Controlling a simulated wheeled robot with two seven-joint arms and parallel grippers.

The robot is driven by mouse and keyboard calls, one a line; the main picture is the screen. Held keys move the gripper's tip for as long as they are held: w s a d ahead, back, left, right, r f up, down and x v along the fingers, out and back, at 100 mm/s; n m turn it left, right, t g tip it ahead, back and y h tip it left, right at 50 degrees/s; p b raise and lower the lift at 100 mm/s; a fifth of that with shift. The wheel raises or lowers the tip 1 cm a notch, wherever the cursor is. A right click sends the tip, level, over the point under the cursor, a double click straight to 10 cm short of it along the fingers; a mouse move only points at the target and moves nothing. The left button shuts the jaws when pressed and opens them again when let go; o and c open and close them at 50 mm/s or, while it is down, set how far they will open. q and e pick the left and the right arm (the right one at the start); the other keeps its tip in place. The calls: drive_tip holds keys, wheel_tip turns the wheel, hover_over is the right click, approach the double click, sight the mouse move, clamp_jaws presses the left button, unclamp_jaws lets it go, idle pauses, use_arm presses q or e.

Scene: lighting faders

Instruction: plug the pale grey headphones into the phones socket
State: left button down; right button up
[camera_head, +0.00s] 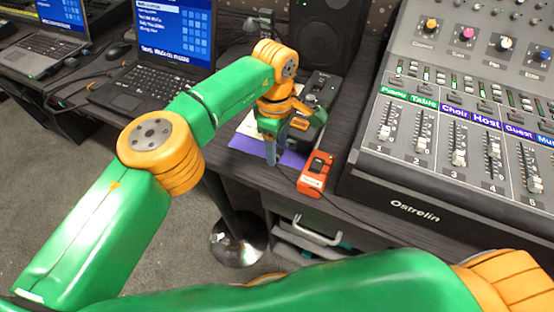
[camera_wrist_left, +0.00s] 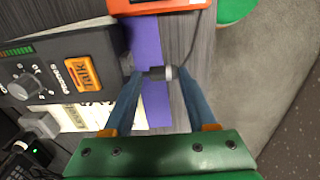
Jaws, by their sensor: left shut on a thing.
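My left gripper (camera_wrist_left: 160,74) is shut on a small dark plug (camera_wrist_left: 164,73), which lies crosswise between its two blue fingertips. A thin cable (camera_wrist_left: 204,25) runs from the plug's right end. The plug's left end points toward the side of a dark box (camera_wrist_left: 62,80) with an orange talk button, where a grey fitting (camera_wrist_left: 127,63) shows beside the fingertip. I cannot tell whether the plug touches it. In the head view, the left gripper (camera_head: 270,150) points down beside this box (camera_head: 306,131). The headphones' body is not recognisable in either view. My right gripper is out of view.
An orange-red device (camera_head: 315,175) stands close to the left gripper on the desk. The mixing console (camera_head: 400,205) fills the right, and a laptop (camera_head: 150,85) stands at left. The desk's front edge is close.

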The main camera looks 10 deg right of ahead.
use_arm(q)
drive_tip(key=shift+w+a, duration=0.15)
drive_tip(key=shift+w, duration=0.3)
